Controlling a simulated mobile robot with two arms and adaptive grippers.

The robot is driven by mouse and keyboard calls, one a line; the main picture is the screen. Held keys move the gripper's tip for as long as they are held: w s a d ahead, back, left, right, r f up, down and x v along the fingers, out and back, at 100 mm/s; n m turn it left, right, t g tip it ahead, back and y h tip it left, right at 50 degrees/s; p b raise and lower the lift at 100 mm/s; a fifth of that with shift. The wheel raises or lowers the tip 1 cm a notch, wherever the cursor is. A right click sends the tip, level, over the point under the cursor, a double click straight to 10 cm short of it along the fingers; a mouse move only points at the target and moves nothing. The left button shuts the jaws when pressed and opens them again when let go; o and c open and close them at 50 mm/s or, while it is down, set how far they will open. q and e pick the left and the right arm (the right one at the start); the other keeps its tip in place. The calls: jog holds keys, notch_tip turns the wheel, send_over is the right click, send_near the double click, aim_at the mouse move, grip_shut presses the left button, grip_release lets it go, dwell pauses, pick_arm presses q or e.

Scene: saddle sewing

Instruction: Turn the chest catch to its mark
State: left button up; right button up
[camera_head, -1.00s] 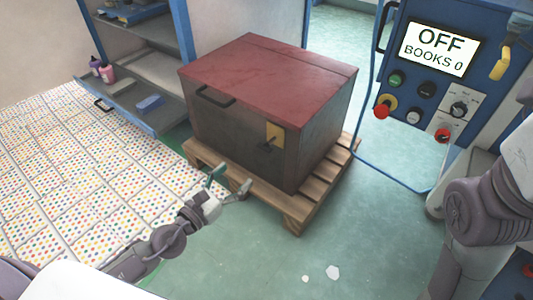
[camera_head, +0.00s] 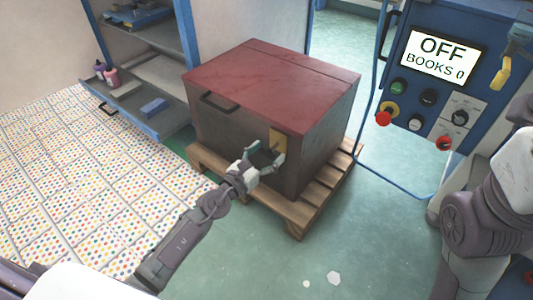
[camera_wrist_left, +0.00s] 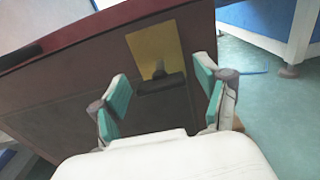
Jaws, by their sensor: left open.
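A brown chest (camera_head: 230,126) with a red lid (camera_head: 270,83) stands on a wooden pallet, its lid down. The chest catch is a brass plate (camera_head: 278,140) with a dark handle on the front face. In the left wrist view the brass plate (camera_wrist_left: 155,52) and the dark catch handle (camera_wrist_left: 161,84) lie ahead, between the fingers. My left gripper (camera_head: 265,157) is open in front of the catch; its teal-padded fingers (camera_wrist_left: 161,98) stand on either side of the handle, with no clear contact. I cannot make out a mark. My right gripper is not clearly visible; its arm is at the right edge.
The pallet (camera_head: 305,207) sticks out around the chest. A blue control panel (camera_head: 432,95) reading OFF, BOOKS 0 stands at right, with a blue cable. A shelf (camera_head: 150,70) stands behind at left.

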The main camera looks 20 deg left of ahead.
pick_arm(q)
jog(key=shift+c, duration=0.3)
jog(key=c, duration=1.1)
